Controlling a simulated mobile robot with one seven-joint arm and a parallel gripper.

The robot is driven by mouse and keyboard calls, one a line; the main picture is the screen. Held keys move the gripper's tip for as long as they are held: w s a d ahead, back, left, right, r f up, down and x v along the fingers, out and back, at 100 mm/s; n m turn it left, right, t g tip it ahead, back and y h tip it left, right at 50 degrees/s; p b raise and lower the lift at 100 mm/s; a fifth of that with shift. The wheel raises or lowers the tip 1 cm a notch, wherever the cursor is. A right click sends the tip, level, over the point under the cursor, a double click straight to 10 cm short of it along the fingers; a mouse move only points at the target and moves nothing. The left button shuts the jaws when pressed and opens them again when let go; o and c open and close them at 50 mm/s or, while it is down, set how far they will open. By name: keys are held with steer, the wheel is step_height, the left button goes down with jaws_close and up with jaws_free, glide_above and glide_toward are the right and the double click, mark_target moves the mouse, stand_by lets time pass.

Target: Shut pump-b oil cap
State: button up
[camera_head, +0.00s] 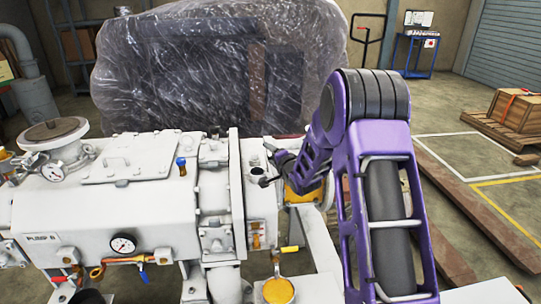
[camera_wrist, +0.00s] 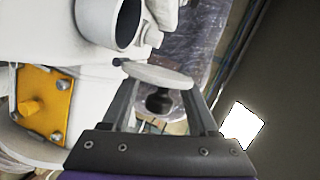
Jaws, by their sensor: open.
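Pump B (camera_head: 120,205) is a large pale grey machine with its name on the left end, in the head view. In the wrist view a round filler neck (camera_wrist: 108,20) stands open. Beside its rim is the oil cap, a pale disc (camera_wrist: 158,74) with a dark round knob (camera_wrist: 158,102) facing me. My gripper (camera_wrist: 160,90) is open, with one finger on each side of the knob and the tips near the disc. Whether they touch it I cannot tell. In the head view my gripper (camera_head: 270,170) is at the pump's right end, small and partly hidden.
A yellow plate (camera_wrist: 45,105) with bolts is beside the neck. A plastic-wrapped bulk (camera_head: 215,70) stands behind the pump. A gauge (camera_head: 123,243), blue-topped fitting (camera_head: 181,166) and yellow-handled valve (camera_head: 290,249) stick out. Open floor lies to the right, with a crate (camera_head: 515,110).

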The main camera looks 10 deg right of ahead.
jaws_close()
steer(key=shift+a, duration=0.1)
stand_by(0.3)
steer(key=a+n+h, duration=0.1)
steer(key=n, duration=0.2)
steer(key=shift+a+r+h, duration=0.15)
steer(key=shift+a+h, duration=0.05)
steer(key=shift+h, duration=0.2)
steer(key=n+h, duration=0.1)
steer(key=a+n, duration=0.1)
steer(key=n, duration=0.1)
steer(key=shift+a+g+h, duration=0.3)
steer(key=shift+g+h, duration=0.1)
steer(key=n, duration=0.1)
steer(key=a+f+n+h, duration=0.1)
steer(key=n, duration=0.1)
steer(key=shift+h, duration=0.3)
steer(key=shift+a+f+n+h, duration=0.25)
steer(key=shift+n+h, duration=0.2)
steer(key=shift+n, duration=0.3)
steer(key=shift+a+f+n+h, duration=0.15)
steer(key=shift+f+n+h, duration=0.25)
steer(key=shift+n, duration=0.35)
jaws_free()
